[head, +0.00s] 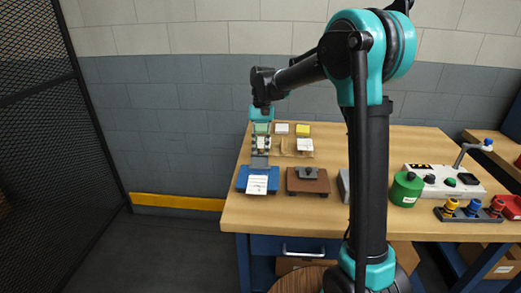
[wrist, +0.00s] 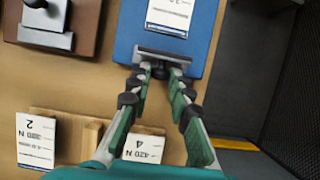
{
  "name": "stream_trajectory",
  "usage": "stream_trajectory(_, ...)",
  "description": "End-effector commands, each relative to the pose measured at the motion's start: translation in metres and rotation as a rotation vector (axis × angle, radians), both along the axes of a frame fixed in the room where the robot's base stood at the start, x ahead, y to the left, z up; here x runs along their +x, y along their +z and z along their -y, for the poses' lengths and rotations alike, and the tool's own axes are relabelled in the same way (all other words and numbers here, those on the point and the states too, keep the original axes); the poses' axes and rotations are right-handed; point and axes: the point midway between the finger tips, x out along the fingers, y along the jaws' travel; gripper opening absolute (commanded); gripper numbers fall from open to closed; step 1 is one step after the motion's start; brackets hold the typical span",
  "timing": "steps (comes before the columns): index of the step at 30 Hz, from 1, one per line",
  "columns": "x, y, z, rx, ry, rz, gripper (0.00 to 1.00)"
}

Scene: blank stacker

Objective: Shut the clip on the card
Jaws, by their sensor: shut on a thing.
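A blue board (head: 243,181) lies on the table near its front left edge, and it also shows at the top of the wrist view (wrist: 206,25). A white card (head: 257,185) with print lies on it, and its lower part shows in the wrist view (wrist: 168,14). A grey clip bar (wrist: 165,56) crosses the board's edge beside the card, apart from it in the wrist view. My gripper (head: 260,151) points down at the board's far edge. Its fingertips (wrist: 161,69) are close together on the clip. The exact grip is partly hidden.
A brown block with a grey knob (head: 308,178) stands right of the board. A wooden holder (head: 288,153) with white cards is behind it. A green canister (head: 406,189) and a white control box (head: 440,184) stand farther right. The table's left edge is close.

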Motion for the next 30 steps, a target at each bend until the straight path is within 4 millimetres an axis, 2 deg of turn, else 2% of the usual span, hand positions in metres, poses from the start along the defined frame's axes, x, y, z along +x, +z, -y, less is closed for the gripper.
stream_trajectory(11, -0.007, 0.004, 0.0, -0.003, 0.001, 0.095, 0.0)
stream_trajectory(30, -0.043, 0.012, -0.002, -0.021, 0.006, 0.661, 0.0)
